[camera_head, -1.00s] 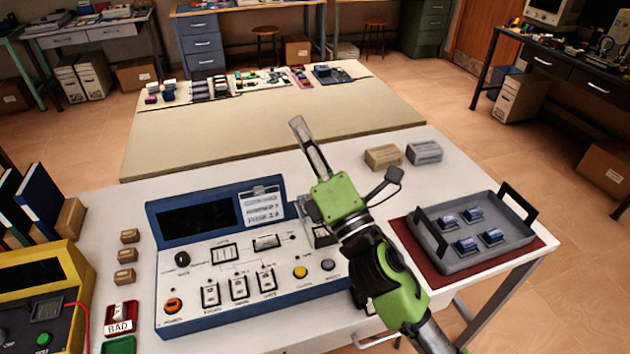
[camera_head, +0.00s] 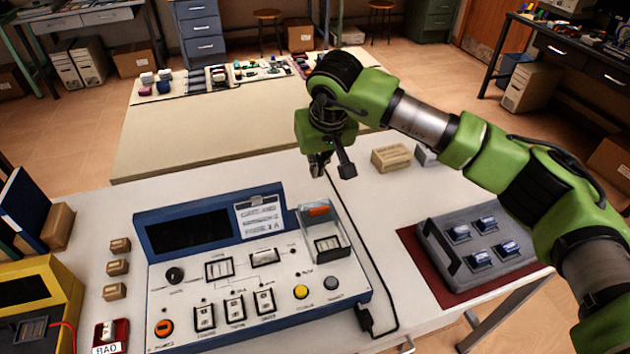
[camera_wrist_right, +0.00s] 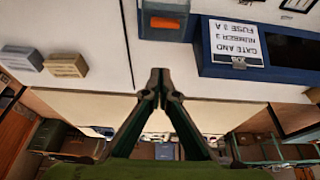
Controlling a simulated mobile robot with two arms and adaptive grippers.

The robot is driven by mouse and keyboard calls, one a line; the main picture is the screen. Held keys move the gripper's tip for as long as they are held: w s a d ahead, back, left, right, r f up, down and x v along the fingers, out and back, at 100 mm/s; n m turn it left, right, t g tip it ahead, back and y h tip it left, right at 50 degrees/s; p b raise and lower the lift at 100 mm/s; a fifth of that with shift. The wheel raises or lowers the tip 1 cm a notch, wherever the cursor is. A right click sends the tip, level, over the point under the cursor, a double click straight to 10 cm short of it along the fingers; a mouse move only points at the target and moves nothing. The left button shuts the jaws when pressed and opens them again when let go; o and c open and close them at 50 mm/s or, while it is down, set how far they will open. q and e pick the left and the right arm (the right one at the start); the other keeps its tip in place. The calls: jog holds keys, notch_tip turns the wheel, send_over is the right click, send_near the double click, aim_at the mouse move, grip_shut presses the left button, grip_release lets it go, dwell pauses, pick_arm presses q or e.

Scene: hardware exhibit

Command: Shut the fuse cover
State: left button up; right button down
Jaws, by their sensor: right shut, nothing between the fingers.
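The fuse cover (camera_head: 316,213), a greyish see-through lid with an orange label, stands raised at the back of the fuse bay on the right of the blue-and-white test panel (camera_head: 225,290). The fuse socket (camera_head: 327,244) shows uncovered in front of it. In the right wrist view the cover (camera_wrist_right: 165,22) appears at the top, beyond the fingertips. My right gripper (camera_head: 318,170) is shut and empty, pointing down behind the panel, above and behind the cover and apart from it. Its closed fingers show in the right wrist view (camera_wrist_right: 160,78). My left gripper is out of view.
A grey tray (camera_head: 452,283) with several blue parts sits on a red mat at right. A black cable (camera_head: 375,270) runs along the panel's right side. Two small boxes, one tan (camera_head: 391,158), stand behind. Small tan blocks and a yellow device (camera_head: 35,305) are at left.

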aim_at(316, 206)
jog(key=p+x, duration=0.2)
jog(key=x, duration=0.7)
jog(key=shift+s+a+f+p, duration=0.1)
jog(key=shift+a+f+p, duration=0.1)
jog(key=shift+p, duration=0.15)
jog(key=s+p, duration=0.1)
jog(key=s+d+p, duration=0.1)
jog(key=shift+s+r, duration=0.2)
jog(key=shift+s, duration=0.15)
jog(key=shift+s+d, duration=0.25)
jog(key=shift+s, duration=0.3)
jog(key=shift+f, duration=0.1)
